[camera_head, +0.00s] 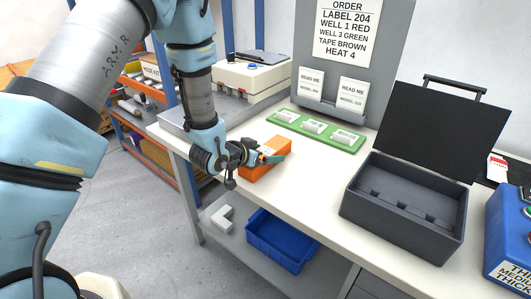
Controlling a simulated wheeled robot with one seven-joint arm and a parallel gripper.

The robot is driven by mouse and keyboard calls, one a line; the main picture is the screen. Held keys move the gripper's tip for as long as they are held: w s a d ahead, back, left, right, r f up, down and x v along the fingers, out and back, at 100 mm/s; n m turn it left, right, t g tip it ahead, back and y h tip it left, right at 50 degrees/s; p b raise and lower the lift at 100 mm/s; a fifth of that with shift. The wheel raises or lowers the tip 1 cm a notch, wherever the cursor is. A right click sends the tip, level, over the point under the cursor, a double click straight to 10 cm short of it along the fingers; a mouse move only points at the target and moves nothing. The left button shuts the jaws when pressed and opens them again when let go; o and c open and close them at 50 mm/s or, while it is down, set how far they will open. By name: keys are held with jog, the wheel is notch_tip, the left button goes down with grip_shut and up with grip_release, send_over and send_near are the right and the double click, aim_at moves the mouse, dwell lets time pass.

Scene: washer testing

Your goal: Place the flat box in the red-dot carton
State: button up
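My gripper (268,159) is over the left front part of the bench, right against an orange box (262,171). The fingers overlap the box in this view, and I cannot tell whether they are open or closed on it. The orange box has a paler top and its left part is hidden behind my gripper. I cannot tell whether it is the flat box. No carton with a red dot can be made out.
An open dark case (402,218) stands on the right of the bench (315,190). A green tray (316,131) with white pieces lies behind. A blue machine (510,235) is at the right edge. A blue bin (281,241) sits on the lower shelf. The bench middle is clear.

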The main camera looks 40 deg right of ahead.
jog(key=shift+r+p, duration=0.25)
jog(key=shift+p, duration=0.05)
jog(key=b+v, duration=0.2)
jog(key=v, duration=1)
jog(key=shift+b, duration=0.35)
jog(key=w+a+n+t+y, duration=0.1)
jog(key=w+a+n+y, duration=0.2)
jog(key=a, duration=0.4)
jog(key=w+a+r+n+t+y, duration=0.1)
jog(key=w+a+n+y, duration=0.1)
jog(key=w+a, duration=0.4)
jog(key=w+a+n+t+y, duration=0.1)
jog(key=w+a+n+y, duration=0.15)
jog(key=a, duration=0.45)
jog(key=s+a+r+n+g+y, duration=0.2)
jog(key=s+a+n, duration=0.1)
jog(key=a, duration=0.5)
jog(key=s+a+r+n+g+y, duration=0.1)
jog(key=s+a+n+g+y, duration=0.1)
jog(key=a, duration=0.6)
jog(key=s+n, duration=0.1)
jog(key=s, duration=0.1)
jog(key=shift+s+a+r+g, duration=0.25)
jog(key=shift+r+g, duration=0.05)
jog(key=shift+r, duration=0.1)
jog(key=shift+w, duration=0.1)
